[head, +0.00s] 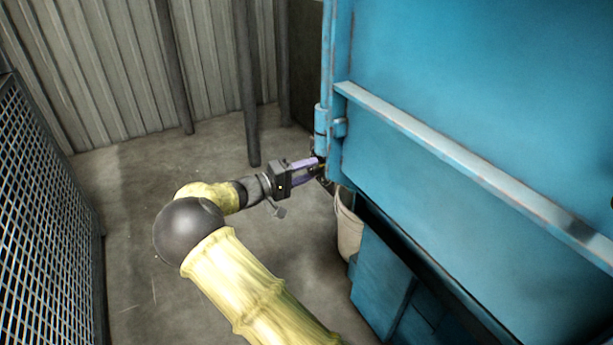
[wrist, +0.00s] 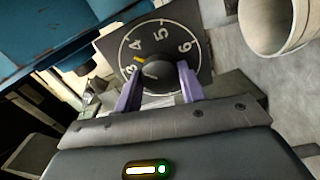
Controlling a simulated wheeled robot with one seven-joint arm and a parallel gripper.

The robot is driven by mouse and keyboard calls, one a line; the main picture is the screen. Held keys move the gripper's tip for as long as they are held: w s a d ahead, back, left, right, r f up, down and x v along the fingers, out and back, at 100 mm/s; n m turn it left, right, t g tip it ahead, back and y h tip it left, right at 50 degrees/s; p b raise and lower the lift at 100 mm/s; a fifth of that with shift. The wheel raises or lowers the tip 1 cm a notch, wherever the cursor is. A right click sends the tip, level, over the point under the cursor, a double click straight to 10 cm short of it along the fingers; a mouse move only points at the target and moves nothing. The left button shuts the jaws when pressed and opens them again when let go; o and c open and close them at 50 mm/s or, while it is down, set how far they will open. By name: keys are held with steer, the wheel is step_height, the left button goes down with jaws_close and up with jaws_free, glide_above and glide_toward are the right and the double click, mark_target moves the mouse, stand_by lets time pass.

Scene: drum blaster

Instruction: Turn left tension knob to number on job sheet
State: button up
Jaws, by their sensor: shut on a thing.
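The tension knob (wrist: 160,84) is a dark round knob on a black square dial plate (wrist: 194,32) with a white ring and white numbers. The numbers 4, 5 and 6 are readable, and a 3 shows partly by the left finger. A yellow mark (wrist: 139,59) lies on the ring just below the 4. A small pale line on the knob points up and left, roughly toward it. My gripper (wrist: 158,88) has its two purple fingers on either side of the knob, shut on it. In the head view my gripper (head: 312,167) reaches the blue machine's left edge; the knob is hidden there. No job sheet is visible.
The blue machine (head: 450,90) fills the right, with a rail across its door. A pale bucket (head: 348,228) stands below the door, near my gripper. A mesh panel (head: 45,200) is at the left. Concrete floor (head: 135,190) is clear between them.

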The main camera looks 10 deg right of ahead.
steer(key=m+b, duration=0.2)
steer(key=m, duration=0.1)
steer(key=shift+f+m, duration=0.25)
steer(key=shift+m, duration=0.05)
steer(key=m+b, duration=0.3)
steer(key=shift+a+m, duration=0.1)
steer(key=shift+m, duration=0.2)
steer(key=m+b, duration=0.4)
steer(key=shift+r+m+b, duration=0.1)
steer(key=shift+m+b, duration=0.75)
steer(key=shift+m, duration=0.25)
steer(key=o, duration=1)
steer(key=shift+r, duration=0.1)
steer(key=shift+c, duration=0.2)
